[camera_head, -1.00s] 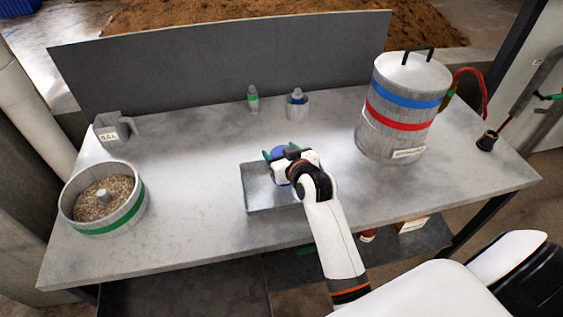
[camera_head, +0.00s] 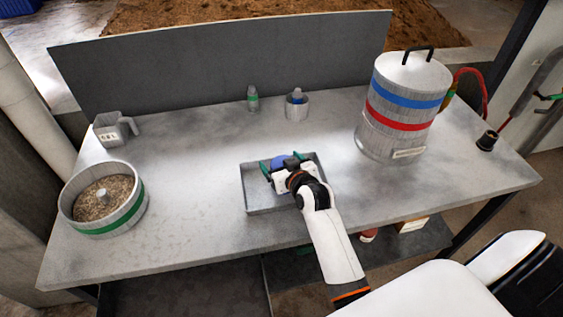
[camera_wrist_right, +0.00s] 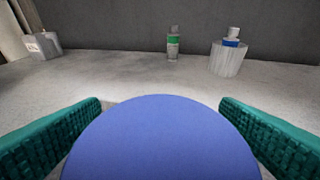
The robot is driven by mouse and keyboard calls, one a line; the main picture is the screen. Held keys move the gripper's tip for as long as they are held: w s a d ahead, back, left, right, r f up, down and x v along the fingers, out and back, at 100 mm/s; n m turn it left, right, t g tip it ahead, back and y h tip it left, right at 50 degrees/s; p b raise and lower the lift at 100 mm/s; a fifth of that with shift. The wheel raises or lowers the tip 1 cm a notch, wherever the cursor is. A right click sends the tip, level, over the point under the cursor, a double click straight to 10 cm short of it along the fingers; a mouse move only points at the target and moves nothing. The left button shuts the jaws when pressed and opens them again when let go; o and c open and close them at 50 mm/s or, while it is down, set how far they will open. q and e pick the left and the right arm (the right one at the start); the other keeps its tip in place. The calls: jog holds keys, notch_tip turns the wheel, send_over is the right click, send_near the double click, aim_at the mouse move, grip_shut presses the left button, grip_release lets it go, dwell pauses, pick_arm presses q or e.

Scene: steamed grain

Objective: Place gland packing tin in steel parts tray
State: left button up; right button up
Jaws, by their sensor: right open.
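The gland packing tin, seen as a round blue top (camera_head: 280,161), is at the steel parts tray (camera_head: 257,203), a shallow grey tray at the middle front of the table. In the right wrist view the blue disc (camera_wrist_right: 160,140) fills the space between the green finger pads. My right gripper (camera_head: 282,169) is over the tray with its fingers open on either side of the tin. A gap shows at the left pad; contact at the right cannot be told. The gripper hides the tin's lower part, so I cannot see whether it rests on the tray floor. My left gripper is not in view.
A round grain pan (camera_head: 103,198) stands at the left, with a labelled metal jug (camera_head: 112,129) behind it. A small green-banded bottle (camera_head: 253,98) and a metal cup (camera_head: 297,108) stand at the back. A large banded canister (camera_head: 404,105) stands at the right. The table between is clear.

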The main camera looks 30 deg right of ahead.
jog(key=shift+r, duration=0.1)
jog(key=shift+s+r, duration=0.1)
jog(key=shift+s, duration=0.1)
jog(key=v, duration=1.1)
jog(key=shift+s, duration=0.3)
jog(key=shift+r, duration=0.15)
